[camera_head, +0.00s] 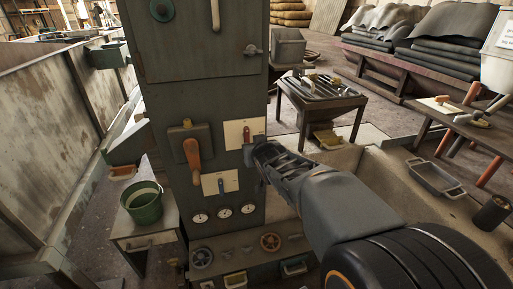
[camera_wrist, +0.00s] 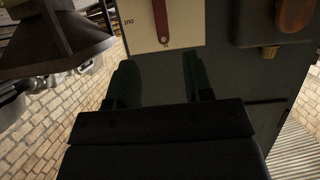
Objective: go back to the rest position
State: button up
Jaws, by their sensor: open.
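My gripper (camera_head: 256,152) is at the front right side of a tall grey-green cabinet (camera_head: 200,75), close to a pale switch plate (camera_head: 243,132). In the wrist view my gripper (camera_wrist: 157,85) has its two dark fingers apart, with nothing between them. The pale plate with a red lever (camera_wrist: 160,20) shows just beyond the fingertips; I cannot tell whether they touch it. The orange-handled lever (camera_head: 193,160) is left of my gripper and also shows in the wrist view (camera_wrist: 295,12). A second pale plate with a blue lever (camera_head: 220,183) is below.
Several round gauges (camera_head: 222,212) sit low on the cabinet. A green bucket (camera_head: 141,202) stands on a small table at left. A dark table (camera_head: 320,98) with parts is behind my arm. A grey tray (camera_head: 436,179) and a dark can (camera_head: 492,213) are at right.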

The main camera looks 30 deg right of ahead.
dwell(0.3)
jog(key=s+a+r+n+g+y+p, duration=0.1)
jog(key=s+a+r+g+p, duration=0.3)
jog(key=s+p, duration=0.5)
jog(key=s+a+r+n+g+y+p, duration=0.1)
jog(key=s+a+r+g+y+p, duration=0.1)
jog(key=s+a+r+g+p, duration=0.3)
jog(key=s+a+r+p, duration=0.1)
jog(key=s+r+p, duration=0.1)
jog(key=s+p, duration=0.2)
jog(key=shift+r+g+p, duration=0.3)
jog(key=shift+p, duration=0.85)
jog(key=shift+a, duration=0.1)
jog(key=shift+c, duration=0.4)
